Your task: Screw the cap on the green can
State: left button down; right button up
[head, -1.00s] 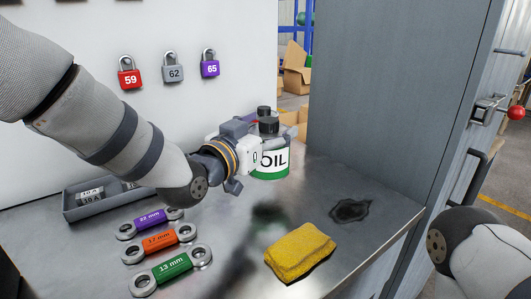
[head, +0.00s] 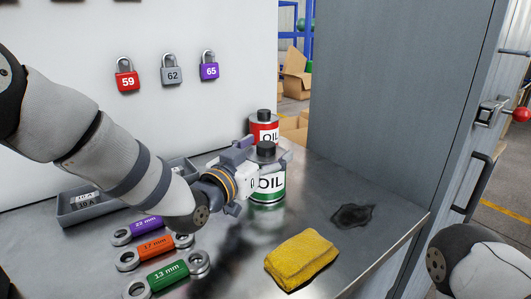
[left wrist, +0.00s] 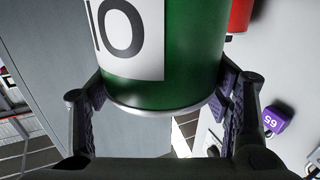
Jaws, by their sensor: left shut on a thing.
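The green can (head: 268,193) has a white label reading OIL and a dark cap-like top (head: 266,149). In the head view it is upright near the middle of the metal bench. My left gripper (head: 262,167) is shut on the green can, with fingers around its body from the left. In the left wrist view the green can (left wrist: 187,75) lies between the two fingers, its rim towards the gripper base. I cannot tell whether its bottom touches the bench or how tightly the top sits. My right gripper is out of view; only part of my right arm shows.
A red OIL can (head: 264,131) with a dark top stands just behind the green can. A yellow cloth (head: 301,260) and a dark stain (head: 352,215) lie to the right. Wrenches (head: 165,275) and a grey tray (head: 85,208) are at left. A grey cabinet wall (head: 390,110) rises behind.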

pick_arm(q)
jog(key=shift+r, duration=0.15)
jog(key=shift+c, duration=1.1)
grip_release()
jog(key=shift+f, duration=0.25)
jog(key=shift+r, duration=0.2)
jog(key=p+v, duration=0.1)
jog(key=v, duration=0.5)
jog(key=shift+s+a, duration=0.15)
jog(key=shift+s, duration=0.2)
jog(key=shift+s+a, duration=0.2)
jog(key=shift+s, duration=0.1)
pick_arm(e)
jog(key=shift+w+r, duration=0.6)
